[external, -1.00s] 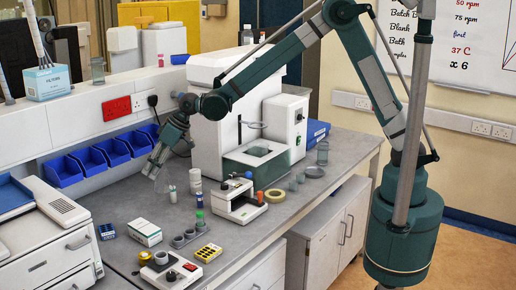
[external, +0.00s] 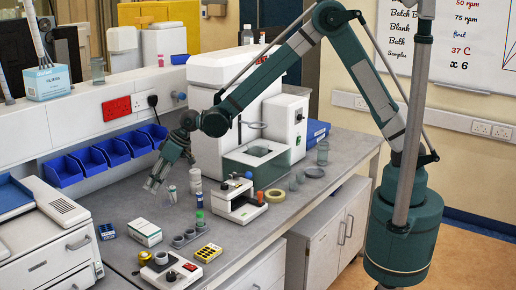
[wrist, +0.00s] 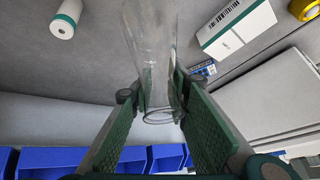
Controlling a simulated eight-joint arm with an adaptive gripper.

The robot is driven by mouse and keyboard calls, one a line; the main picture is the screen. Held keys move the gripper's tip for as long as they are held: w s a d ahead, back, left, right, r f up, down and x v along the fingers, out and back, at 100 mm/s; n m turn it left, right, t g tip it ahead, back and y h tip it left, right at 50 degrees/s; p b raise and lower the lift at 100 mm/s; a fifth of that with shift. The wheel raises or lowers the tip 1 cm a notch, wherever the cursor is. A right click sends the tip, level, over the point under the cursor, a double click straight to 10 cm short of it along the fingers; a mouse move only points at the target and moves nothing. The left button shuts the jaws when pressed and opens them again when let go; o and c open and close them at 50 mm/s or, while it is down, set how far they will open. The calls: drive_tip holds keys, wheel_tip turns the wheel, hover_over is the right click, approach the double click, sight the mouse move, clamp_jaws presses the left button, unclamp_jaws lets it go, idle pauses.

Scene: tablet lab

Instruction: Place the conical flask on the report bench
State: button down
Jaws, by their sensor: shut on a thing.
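The conical flask (wrist: 150,45) is clear glass. In the wrist view it lies between my gripper's fingers, its round rim toward the camera and its body pointing away. My gripper (wrist: 158,95) is shut on it near the neck. In the external view my gripper (external: 153,186) points down, low over the left part of the grey bench top (external: 120,200), in front of the blue bins. The glass is too faint there to tell whether its base touches the bench. No label marks which surface is the report bench.
A white and green carton (external: 145,232) and a yellow rack (external: 208,253) are nearer the front. Blue bins (external: 90,161) line the wall. A white instrument (external: 206,130) stands behind right.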

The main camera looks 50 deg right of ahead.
drive_tip(key=shift+f, duration=0.8)
drive_tip(key=shift+f, duration=0.1)
drive_tip(key=shift+f, duration=1.8)
drive_tip(key=shift+f, duration=0.1)
drive_tip(key=c, duration=2.2)
unclamp_jaws()
drive_tip(key=shift+o, duration=0.2)
drive_tip(key=shift+r, duration=0.25)
drive_tip(key=shift+v, duration=5.9)
